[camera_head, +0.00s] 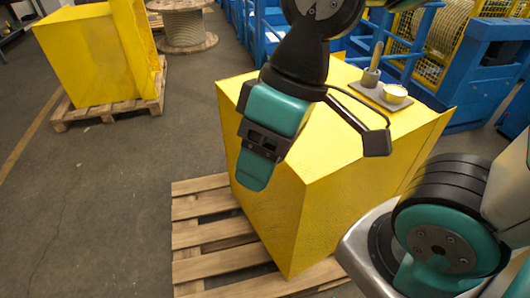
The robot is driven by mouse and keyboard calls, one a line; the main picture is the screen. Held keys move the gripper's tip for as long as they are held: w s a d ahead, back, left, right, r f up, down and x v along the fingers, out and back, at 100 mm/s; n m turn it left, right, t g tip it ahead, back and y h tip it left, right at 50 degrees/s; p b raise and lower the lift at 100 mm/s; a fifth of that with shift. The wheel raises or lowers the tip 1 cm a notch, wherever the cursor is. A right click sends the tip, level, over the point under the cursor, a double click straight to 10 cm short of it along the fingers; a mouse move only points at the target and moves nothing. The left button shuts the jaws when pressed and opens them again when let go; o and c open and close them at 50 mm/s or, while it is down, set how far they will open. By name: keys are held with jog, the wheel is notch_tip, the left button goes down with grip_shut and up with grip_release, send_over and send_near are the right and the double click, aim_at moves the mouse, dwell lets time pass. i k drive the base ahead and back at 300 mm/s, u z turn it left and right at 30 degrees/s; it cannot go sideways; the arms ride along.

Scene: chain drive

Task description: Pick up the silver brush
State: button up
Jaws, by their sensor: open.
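A brush-like item with a pale tan handle (377,56) and a grey, cylinder-shaped lower part (370,77) stands nearly upright on a small grey tray (376,95). I cannot tell whether the grey part is the brush's own body or a cup around it. The tray lies on top of a yellow block (330,190), near its far right side. My gripper (257,171), teal and black, hangs in front of the block's near left side. It is open and apart from the brush, to the left of it and nearer to me.
A round cream-coloured bowl (395,94) is on the tray, right of the brush. The block stands on a wooden pallet (205,232). Another yellow block (85,60), a wooden spool (184,28) and blue machinery (475,70) stand behind. The floor at left is clear.

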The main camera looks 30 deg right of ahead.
aim_at(379, 46)
jog(key=z, duration=1.35)
